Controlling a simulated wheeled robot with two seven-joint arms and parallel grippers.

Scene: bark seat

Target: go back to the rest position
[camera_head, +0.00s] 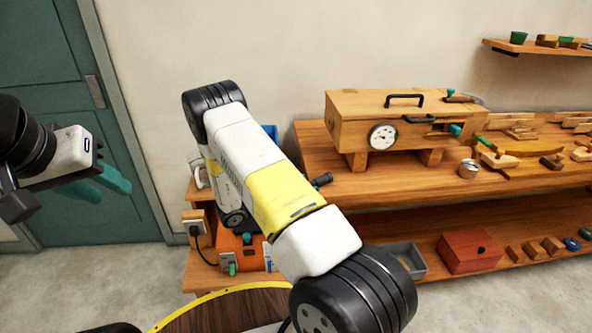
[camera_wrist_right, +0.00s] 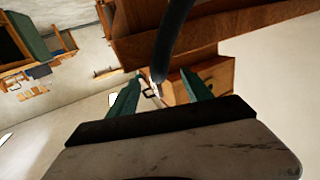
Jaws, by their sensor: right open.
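My left gripper (camera_head: 97,187) is at the left of the head view, in front of the green door. Its teal fingers point right and slightly down, and nothing shows held in them. The gap between them is not clear. My right arm crosses the middle of the head view, and its gripper is not clearly visible there. In the right wrist view my right gripper (camera_wrist_right: 160,92) is open, with its two teal fingers apart. A dark curved strand (camera_wrist_right: 173,40) passes in front of the gap and ends near a small pale tip.
A wooden workbench (camera_head: 345,190) stands at the right, carrying a wooden box with a dial (camera_head: 350,104) and a metal cup (camera_head: 468,169). A grey tray (camera_head: 405,256) and red box (camera_head: 470,251) sit on its lower shelf. A round yellow-edged table top (camera_head: 225,312) is at the bottom.

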